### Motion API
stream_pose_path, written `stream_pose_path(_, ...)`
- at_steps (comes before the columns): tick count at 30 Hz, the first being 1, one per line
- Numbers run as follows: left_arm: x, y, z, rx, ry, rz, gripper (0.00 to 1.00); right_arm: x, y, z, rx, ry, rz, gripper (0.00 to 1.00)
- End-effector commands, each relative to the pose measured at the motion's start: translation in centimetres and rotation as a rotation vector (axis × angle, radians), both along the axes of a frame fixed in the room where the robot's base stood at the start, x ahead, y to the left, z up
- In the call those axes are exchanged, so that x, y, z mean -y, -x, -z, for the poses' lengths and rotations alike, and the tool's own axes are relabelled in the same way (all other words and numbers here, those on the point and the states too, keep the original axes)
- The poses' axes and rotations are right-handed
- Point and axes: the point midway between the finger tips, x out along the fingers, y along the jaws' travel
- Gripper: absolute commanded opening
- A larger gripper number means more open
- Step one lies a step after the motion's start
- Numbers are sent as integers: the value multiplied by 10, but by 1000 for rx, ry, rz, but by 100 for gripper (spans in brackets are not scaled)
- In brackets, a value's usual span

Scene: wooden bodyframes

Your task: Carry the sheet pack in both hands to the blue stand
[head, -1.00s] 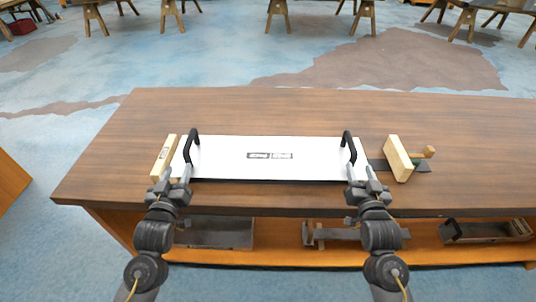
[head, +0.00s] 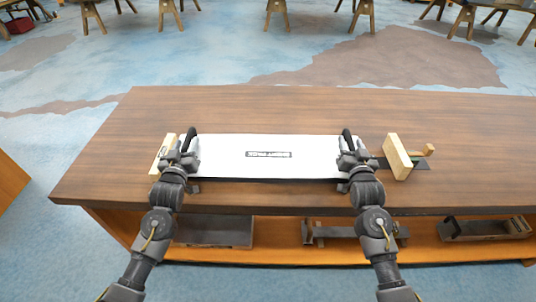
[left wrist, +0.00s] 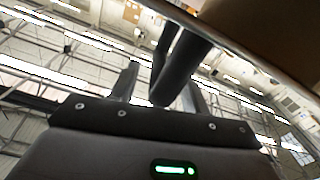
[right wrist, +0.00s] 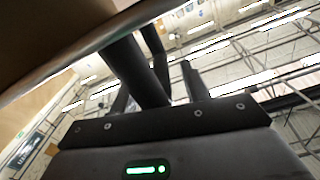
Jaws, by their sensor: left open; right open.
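The sheet pack (head: 265,168) is a flat white slab with a dark printed label, lying on the wooden bench, with a black handle at each end. My left gripper (head: 182,150) is at the left handle; in the left wrist view that handle (left wrist: 180,68) shows between its open fingers (left wrist: 160,85). My right gripper (head: 351,150) is at the right handle; in the right wrist view that handle (right wrist: 138,72) shows between its open fingers (right wrist: 155,88). The grippers partly hide both handles in the head view. I cannot make out a blue stand.
The bench (head: 290,110) is clear behind the pack. A pale wooden block (head: 160,160) stands at the pack's left end, and a wooden clamp-like piece (head: 398,157) stands to its right. Tools lie on the shelf below. Trestles stand far back on the blue floor.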

Motion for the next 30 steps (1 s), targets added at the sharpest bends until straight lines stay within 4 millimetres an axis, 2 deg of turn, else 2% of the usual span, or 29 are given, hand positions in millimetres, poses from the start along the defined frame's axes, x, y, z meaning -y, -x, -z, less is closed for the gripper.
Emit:
stream_pose_path(7, 0, 0, 0, 0, 0, 0, 45, 0, 0, 0, 0, 0, -1, 45)
stream_pose_path(15, 0, 0, 0, 0, 0, 0, 10, -1, 0, 0, 0, 0, -1, 10)
stream_pose_path(18, 0, 0, 0, 0, 0, 0, 0, -1, 0, 0, 0, 0, -1, 0)
stream_pose_path(30, 0, 0, 0, 0, 1, 0, 0, -1, 0, 0, 0, -1, -1, 0)
